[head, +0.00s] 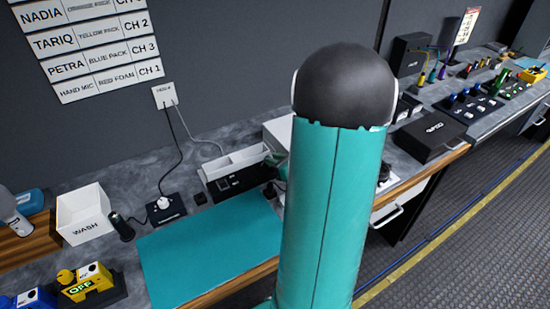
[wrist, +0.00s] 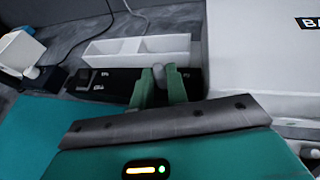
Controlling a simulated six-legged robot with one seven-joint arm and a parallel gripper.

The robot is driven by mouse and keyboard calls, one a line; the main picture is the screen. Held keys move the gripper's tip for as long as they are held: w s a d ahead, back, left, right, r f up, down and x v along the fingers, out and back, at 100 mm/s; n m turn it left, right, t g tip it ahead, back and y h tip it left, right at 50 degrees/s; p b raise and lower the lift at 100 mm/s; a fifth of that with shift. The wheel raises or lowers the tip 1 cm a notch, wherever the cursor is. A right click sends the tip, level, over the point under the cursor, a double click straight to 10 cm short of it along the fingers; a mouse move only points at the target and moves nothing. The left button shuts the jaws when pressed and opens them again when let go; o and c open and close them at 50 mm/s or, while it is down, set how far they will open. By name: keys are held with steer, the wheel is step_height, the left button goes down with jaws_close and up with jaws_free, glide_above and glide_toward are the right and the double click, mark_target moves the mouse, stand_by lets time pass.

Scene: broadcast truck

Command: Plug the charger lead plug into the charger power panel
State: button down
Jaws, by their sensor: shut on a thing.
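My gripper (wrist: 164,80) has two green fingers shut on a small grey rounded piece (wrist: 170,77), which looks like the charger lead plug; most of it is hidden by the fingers. The fingers are over or just in front of a long black panel (wrist: 112,84), probably the charger power panel. I cannot tell whether plug and panel touch. In the head view the black panel (head: 238,183) lies on the grey counter behind the teal mat. My arm hides much of my gripper (head: 272,160) there, beside the panel's right end.
A white divided tray (head: 237,163) stands right behind the panel. A teal mat (head: 205,255) lies in front. A wall outlet (head: 165,95) has two cords hanging down. A black unit (head: 160,212) and a white WASH bin (head: 84,213) stand left. A large white box (wrist: 262,45) borders the right.

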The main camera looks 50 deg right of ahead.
steer(key=shift+f, duration=0.6)
steer(key=c, duration=1.3)
jaws_free()
steer(key=shift+s, duration=0.1)
steer(key=v, duration=1.3)
steer(key=shift+s+r, duration=0.25)
steer(key=shift+s, duration=0.05)
steer(key=shift+d, duration=0.1)
